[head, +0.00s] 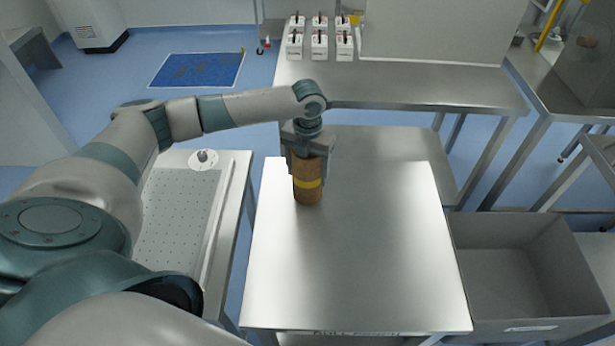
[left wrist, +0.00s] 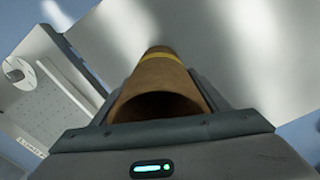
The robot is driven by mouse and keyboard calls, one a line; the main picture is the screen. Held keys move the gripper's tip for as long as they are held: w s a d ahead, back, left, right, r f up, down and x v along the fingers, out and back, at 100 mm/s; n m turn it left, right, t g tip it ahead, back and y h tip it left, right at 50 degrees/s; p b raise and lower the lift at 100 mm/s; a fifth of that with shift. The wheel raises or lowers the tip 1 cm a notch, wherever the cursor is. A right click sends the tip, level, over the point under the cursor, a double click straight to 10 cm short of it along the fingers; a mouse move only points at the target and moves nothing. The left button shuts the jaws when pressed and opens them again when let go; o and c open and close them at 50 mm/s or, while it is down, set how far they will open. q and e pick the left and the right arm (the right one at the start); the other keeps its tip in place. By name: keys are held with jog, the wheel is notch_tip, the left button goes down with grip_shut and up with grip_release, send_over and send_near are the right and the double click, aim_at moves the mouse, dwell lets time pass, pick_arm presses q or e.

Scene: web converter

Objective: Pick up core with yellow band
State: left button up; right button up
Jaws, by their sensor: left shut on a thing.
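The core with yellow band (head: 308,190) is a brown cardboard tube, upright over the far left part of the steel table (head: 350,260). My left gripper (head: 307,158) is shut on its upper part from above. In the left wrist view the core (left wrist: 158,82) sits between the jaws, its open hollow end facing the camera and the yellow band near its far end. I cannot tell whether the core's bottom touches the table. My right gripper is not in view.
A grey open bin (head: 520,265) stands right of the table. A perforated white board (head: 180,215) with a round disc lies on the left. Several white boxes (head: 320,40) stand on the back bench (head: 430,85). The table's middle and front are clear.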

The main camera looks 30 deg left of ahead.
pick_arm(q)
jog(key=w+d+r+b, duration=0.5)
jog(key=w+d+r, duration=0.1)
jog(key=w+r, duration=0.3)
jog(key=shift+w+d, duration=0.25)
jog(key=shift+w, duration=0.15)
